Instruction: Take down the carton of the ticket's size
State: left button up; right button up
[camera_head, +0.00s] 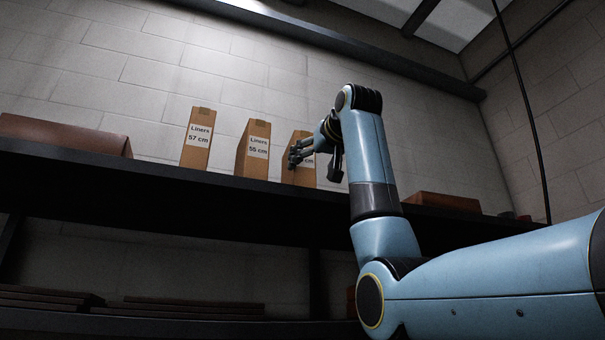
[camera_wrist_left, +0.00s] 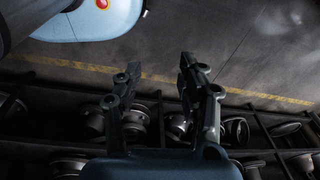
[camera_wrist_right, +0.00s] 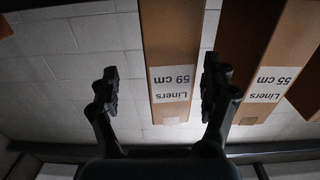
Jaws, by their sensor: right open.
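Three tan cartons stand upright on a dark high shelf (camera_head: 100,163). The left one (camera_head: 196,140) reads "Liners 57 cm" and the middle one (camera_head: 253,149) "Liners 55 cm". The right one (camera_head: 292,175) is partly hidden by my right gripper (camera_head: 314,165). In the right wrist view, upside down, this carton (camera_wrist_right: 172,45) reads "Liners 59 cm" and shows between the open fingers (camera_wrist_right: 160,70); no grip on it shows. The 55 cm carton (camera_wrist_right: 265,65) is to its right there. My left gripper (camera_wrist_left: 158,70) is open and empty. No ticket is in view.
A brown box (camera_head: 65,133) lies at the shelf's left and another (camera_head: 442,201) to the right of my right arm. A lower shelf (camera_head: 150,322) holds flat brown stacks. The left wrist view shows racks with several metal round parts (camera_wrist_left: 135,120) below a floor with a yellow line.

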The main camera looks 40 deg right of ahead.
jog(key=shift+w+a+r+p, duration=0.25)
jog(key=shift+w+p, duration=0.05)
jog(key=shift+w, duration=0.35)
jog(key=shift+w+d+f, duration=0.1)
jog(key=shift+w+d, duration=0.25)
jog(key=shift+w, duration=0.2)
jog(key=p+x, duration=0.3)
jog(key=shift+w+d+r, duration=0.25)
jog(key=shift+w, duration=0.05)
jog(key=shift+w+p, duration=0.35)
jog(key=shift+p, duration=0.1)
jog(key=shift+w+f, duration=0.1)
jog(key=shift+w, duration=0.1)
jog(key=shift+w+f, duration=0.1)
jog(key=shift+f, duration=0.05)
jog(key=c, duration=0.8)
pick_arm(q)
jog(key=r, duration=0.1)
jog(key=a+r, duration=0.1)
jog(key=r, duration=0.1)
jog(key=s+a+r, duration=0.1)
jog(key=r, duration=0.1)
jog(key=shift+a, duration=0.1)
pick_arm(e)
jog(key=c, duration=0.6)
jog(key=shift+c, duration=0.2)
